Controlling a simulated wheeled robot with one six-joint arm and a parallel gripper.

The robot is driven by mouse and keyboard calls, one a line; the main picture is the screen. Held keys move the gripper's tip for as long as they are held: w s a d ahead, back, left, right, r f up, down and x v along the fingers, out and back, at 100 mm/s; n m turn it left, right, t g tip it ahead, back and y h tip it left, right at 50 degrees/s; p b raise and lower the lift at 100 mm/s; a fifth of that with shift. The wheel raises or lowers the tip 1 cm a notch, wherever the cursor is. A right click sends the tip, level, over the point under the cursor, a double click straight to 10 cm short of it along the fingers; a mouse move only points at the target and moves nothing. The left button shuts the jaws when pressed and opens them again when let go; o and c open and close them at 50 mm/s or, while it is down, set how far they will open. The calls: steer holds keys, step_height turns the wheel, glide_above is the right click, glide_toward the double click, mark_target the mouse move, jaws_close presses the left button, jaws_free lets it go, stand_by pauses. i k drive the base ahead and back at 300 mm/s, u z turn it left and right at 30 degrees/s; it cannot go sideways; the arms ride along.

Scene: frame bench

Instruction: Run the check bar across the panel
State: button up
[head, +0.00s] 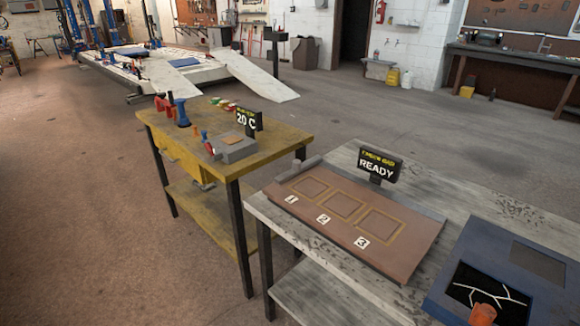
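The brown panel (342,242) lies flat on the pale bench, with three outlined squares in a row, marked 1, 2 and 3. A grey bar (285,175) lies along the panel's left end; it looks like the check bar. A small black sign (379,166) behind the panel reads "CHECK BAR" in yellow and "READY" in white. A grey strip runs along the panel's back edge. My gripper is not in view, and nothing is seen touching the bar.
Right of the panel is a blue board (455,250) with a black, white-lined patch; an orange object (483,315) is cut off at the bottom edge. A yellow bench (187,141) to the left holds tools, a grey box (236,149) and a "20 C" display (248,121). Open floor lies behind.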

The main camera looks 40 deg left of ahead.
mark_target(298, 168)
steer(key=u, duration=1.8)
steer(key=k, duration=0.65)
steer(key=u, duration=0.6)
steer(key=i, duration=0.8)
steer(key=u, duration=0.45)
steer(key=i, duration=0.75)
steer(key=z, duration=0.85)
steer(key=i, duration=0.75)
steer(key=z, duration=0.8)
